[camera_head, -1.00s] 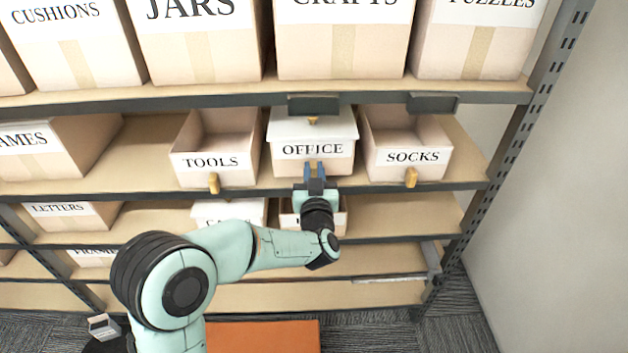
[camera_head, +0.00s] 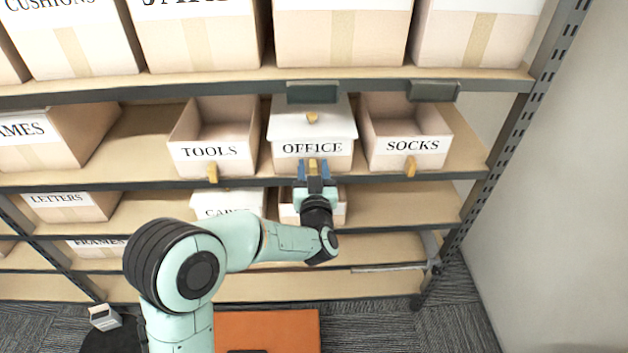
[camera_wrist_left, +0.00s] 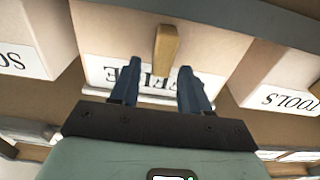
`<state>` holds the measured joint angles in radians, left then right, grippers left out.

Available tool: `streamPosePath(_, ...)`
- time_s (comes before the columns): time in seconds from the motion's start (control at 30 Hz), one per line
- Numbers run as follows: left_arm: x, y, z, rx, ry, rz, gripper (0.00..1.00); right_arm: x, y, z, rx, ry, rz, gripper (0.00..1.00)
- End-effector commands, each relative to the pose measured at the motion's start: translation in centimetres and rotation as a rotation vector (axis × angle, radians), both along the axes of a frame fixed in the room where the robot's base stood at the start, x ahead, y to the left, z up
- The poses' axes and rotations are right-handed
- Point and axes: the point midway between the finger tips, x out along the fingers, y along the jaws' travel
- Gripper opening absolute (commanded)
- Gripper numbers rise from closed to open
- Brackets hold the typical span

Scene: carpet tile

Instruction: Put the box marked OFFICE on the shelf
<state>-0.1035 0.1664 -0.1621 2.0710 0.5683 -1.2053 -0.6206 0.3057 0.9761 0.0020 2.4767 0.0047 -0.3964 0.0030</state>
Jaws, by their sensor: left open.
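The OFFICE box (camera_head: 285,163) stands on the shelf (camera_head: 465,172), between two other boxes. It is pale, with a white lid carrying a yellow knob, and has a wooden pull on its front. My left gripper (camera_head: 313,167) is open in front of the box, one blue finger on each side of the pull. In the left wrist view, where the label looks upside down, the pull (camera_wrist_left: 166,48) shows between the two open fingertips (camera_wrist_left: 158,82). I cannot tell whether the fingers touch the box. My right gripper is not in view.
The open TOOLS box (camera_head: 190,167) is close on the left and the open SOCKS box (camera_head: 380,160) close on the right. The upper shelf edge (camera_head: 220,88) with dark plates runs just above. An orange surface (camera_head: 270,330) lies below my left arm.

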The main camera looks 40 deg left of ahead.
Motion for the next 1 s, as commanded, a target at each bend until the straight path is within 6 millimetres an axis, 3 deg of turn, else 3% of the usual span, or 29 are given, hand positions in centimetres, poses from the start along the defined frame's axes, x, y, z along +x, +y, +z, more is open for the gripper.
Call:
streamPosePath(0.5, -7.4, -6.4, -0.7, -0.002, 0.001, -0.004, 0.46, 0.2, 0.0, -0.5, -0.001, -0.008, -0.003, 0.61)
streamPosePath(0.73, -8.8, -7.8, -1.2, -0.003, 0.011, -0.011, 0.46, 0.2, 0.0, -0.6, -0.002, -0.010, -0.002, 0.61)
streamPosePath(0.87, -7.6, -9.0, -5.3, -0.036, 0.098, -0.087, 0.46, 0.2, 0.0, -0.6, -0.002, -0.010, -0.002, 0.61)
streamPosePath(0.97, -6.5, -10.6, -11.8, -0.107, 0.236, -0.192, 0.46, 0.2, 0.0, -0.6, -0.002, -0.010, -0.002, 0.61)
streamPosePath(1.0, -6.5, -11.4, -15.0, -0.148, 0.306, -0.237, 0.46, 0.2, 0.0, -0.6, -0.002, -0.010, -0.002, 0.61)
